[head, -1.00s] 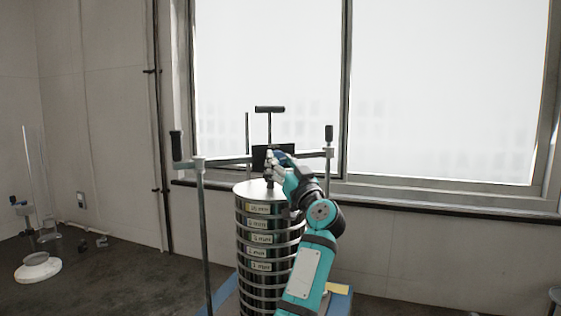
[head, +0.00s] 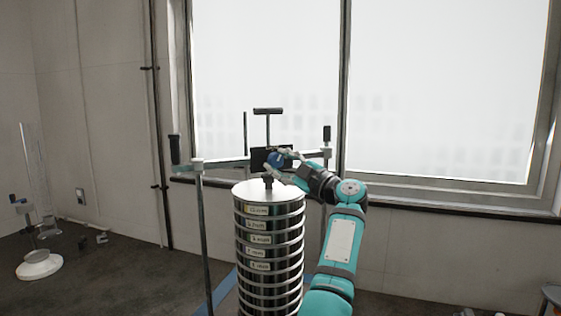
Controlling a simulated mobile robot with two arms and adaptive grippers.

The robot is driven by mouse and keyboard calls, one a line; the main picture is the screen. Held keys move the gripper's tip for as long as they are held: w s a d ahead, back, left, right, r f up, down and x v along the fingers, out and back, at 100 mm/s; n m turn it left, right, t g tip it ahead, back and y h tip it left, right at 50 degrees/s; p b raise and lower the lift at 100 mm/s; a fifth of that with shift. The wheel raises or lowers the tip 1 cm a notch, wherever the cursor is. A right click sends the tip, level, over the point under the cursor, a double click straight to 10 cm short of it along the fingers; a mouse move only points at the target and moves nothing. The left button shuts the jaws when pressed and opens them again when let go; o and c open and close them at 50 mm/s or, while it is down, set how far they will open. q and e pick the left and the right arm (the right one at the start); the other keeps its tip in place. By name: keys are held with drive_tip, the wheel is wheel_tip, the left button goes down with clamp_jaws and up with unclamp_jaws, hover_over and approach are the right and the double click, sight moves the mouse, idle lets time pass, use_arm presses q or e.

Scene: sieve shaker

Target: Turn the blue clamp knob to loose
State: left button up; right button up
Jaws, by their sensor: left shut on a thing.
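The blue clamp knob (head: 275,159) shows just above the lid of the sieve stack, in front of a dark block on the clamp crossbar. My left gripper (head: 279,163) reaches it from the right, with its fingers on either side of the knob, shut on it. The fingers partly cover the knob. The sieve stack (head: 269,222) stands upright below, with labelled metal rings and a flat lid (head: 268,191). My right gripper is out of view.
The shaker's upright rod (head: 203,240) stands left of the stack, with a black-handled lever (head: 175,150) at its top. A black T-handle (head: 268,111) rises behind the knob. A white-based stand (head: 39,266) is far left. A window fills the back.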

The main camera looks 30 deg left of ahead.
use_arm(q)
drive_tip(key=n, duration=0.1)
drive_tip(key=n+g+p, duration=0.1)
drive_tip(key=n, duration=0.1)
drive_tip(key=shift+r+n+h, duration=0.2)
drive_tip(key=shift+n+h, duration=0.1)
drive_tip(key=shift+h, duration=0.1)
drive_tip(key=shift+n+g+h+p, duration=0.3)
drive_tip(key=shift+n+g+h, duration=0.1)
drive_tip(key=shift+n, duration=0.8)
drive_tip(key=o, duration=1.2)
drive_tip(key=shift+c, duration=0.2)
drive_tip(key=s+d, duration=0.1)
drive_tip(key=d, duration=0.6)
drive_tip(key=shift+d, duration=0.25)
drive_tip(key=shift+a+f, duration=0.1)
drive_tip(key=shift+f, duration=0.05)
